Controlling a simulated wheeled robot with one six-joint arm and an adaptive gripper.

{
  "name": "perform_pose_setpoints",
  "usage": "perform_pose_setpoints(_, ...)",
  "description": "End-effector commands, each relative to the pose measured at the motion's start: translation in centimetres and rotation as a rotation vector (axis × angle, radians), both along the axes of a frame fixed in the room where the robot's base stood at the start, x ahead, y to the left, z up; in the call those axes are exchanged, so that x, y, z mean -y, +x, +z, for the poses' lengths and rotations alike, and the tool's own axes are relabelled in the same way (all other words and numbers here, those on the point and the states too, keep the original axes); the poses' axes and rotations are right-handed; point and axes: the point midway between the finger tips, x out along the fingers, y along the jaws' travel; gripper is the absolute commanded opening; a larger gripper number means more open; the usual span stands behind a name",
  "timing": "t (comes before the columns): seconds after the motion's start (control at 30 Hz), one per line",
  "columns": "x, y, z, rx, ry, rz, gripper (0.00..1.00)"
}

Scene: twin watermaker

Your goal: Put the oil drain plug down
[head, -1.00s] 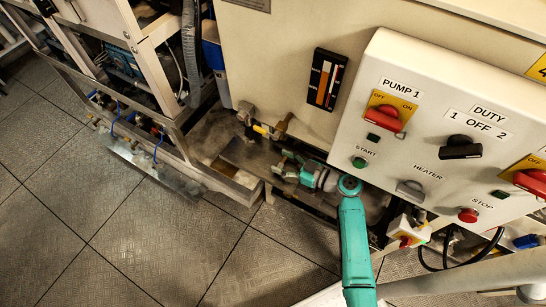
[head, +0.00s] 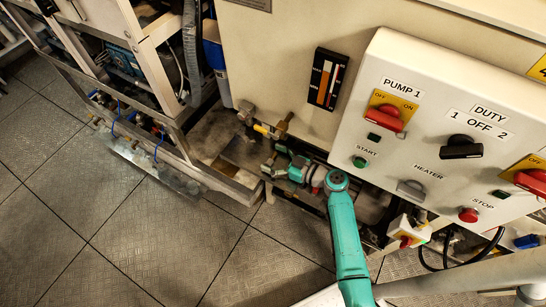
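My turquoise arm reaches up from the bottom of the head view to the low ledge under the cream cabinet. My gripper (head: 270,165) is small and dark at the arm's far end, pointing left over the ledge. Its fingers are too small and dark to show whether they are open or shut. I cannot make out the oil drain plug; it may be hidden at the gripper or too small to see.
A brass valve with a yellow part (head: 264,129) sits on the cabinet just above my gripper. The control panel (head: 440,130) juts out at right. A white frame (head: 160,110) with pipes stands at left. The tiled floor (head: 110,230) is clear.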

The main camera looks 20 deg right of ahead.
Motion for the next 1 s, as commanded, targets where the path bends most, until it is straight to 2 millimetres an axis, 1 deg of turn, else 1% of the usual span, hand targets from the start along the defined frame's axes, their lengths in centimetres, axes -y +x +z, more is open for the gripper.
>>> perform_pose_setpoints(0.27, 0.0, 0.0, 0.3, 0.001, 0.000, 0.000, 0.85)
perform_pose_setpoints(0.33, 0.4, -0.5, 0.3, 0.000, 0.001, -0.002, 0.85)
perform_pose_setpoints(0.47, 1.6, -2.1, 0.6, 0.000, 0.000, -0.004, 0.85)
perform_pose_setpoints(0.7, 4.3, -5.8, 1.3, 0.000, 0.000, -0.005, 0.85)
perform_pose_setpoints(0.8, 5.3, -7.1, 1.6, 0.000, 0.000, -0.005, 0.85)
perform_pose_setpoints(1.0, 6.5, -9.0, 1.9, 0.000, 0.000, -0.003, 0.85)
